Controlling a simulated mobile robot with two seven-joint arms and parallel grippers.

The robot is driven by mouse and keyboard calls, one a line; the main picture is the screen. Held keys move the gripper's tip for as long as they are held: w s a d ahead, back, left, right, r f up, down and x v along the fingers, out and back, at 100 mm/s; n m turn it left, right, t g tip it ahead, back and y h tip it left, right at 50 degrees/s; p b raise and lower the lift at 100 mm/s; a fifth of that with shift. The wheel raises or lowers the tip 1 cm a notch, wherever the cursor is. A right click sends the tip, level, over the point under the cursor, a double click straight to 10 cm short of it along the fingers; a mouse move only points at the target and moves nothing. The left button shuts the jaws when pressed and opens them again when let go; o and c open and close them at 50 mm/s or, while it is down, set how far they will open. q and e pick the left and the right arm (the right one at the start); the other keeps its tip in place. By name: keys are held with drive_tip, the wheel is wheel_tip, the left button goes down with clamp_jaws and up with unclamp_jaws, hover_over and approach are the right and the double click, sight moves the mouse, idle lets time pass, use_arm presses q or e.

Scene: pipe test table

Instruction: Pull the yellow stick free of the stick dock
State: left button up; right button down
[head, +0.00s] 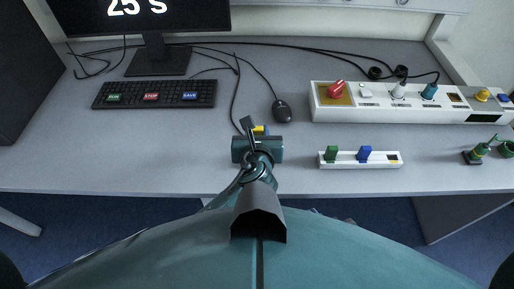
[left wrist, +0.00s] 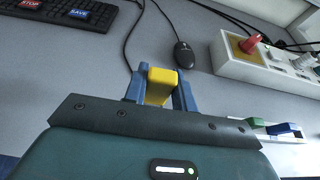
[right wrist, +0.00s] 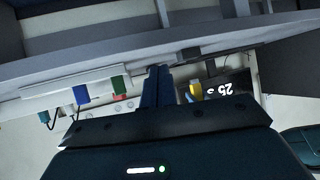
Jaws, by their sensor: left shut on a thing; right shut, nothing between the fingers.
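The yellow stick (left wrist: 159,88) is between the two blue fingers of my left gripper (left wrist: 160,78), which is shut on it. In the head view, the yellow stick (head: 262,130) shows only in part beyond my left gripper (head: 258,132). The white stick dock (head: 341,163) lies to the right, clear of the held stick. A green stick (head: 331,154) and a blue stick (head: 364,153) stand in the dock, with a yellow patch at its right end. My right gripper (right wrist: 157,72) is shut and empty in the right wrist view.
A white panel (head: 386,112) with a red knob (head: 336,89) stands behind the dock. A mouse (head: 282,110), its cable and a keyboard (head: 152,95) lie behind and left. Green fittings (head: 484,150) stand at the far right. The front left of the table is clear.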

use_arm(q)
drive_tip(key=shift+r+p, duration=1.7)
drive_tip(key=shift+p, duration=0.15)
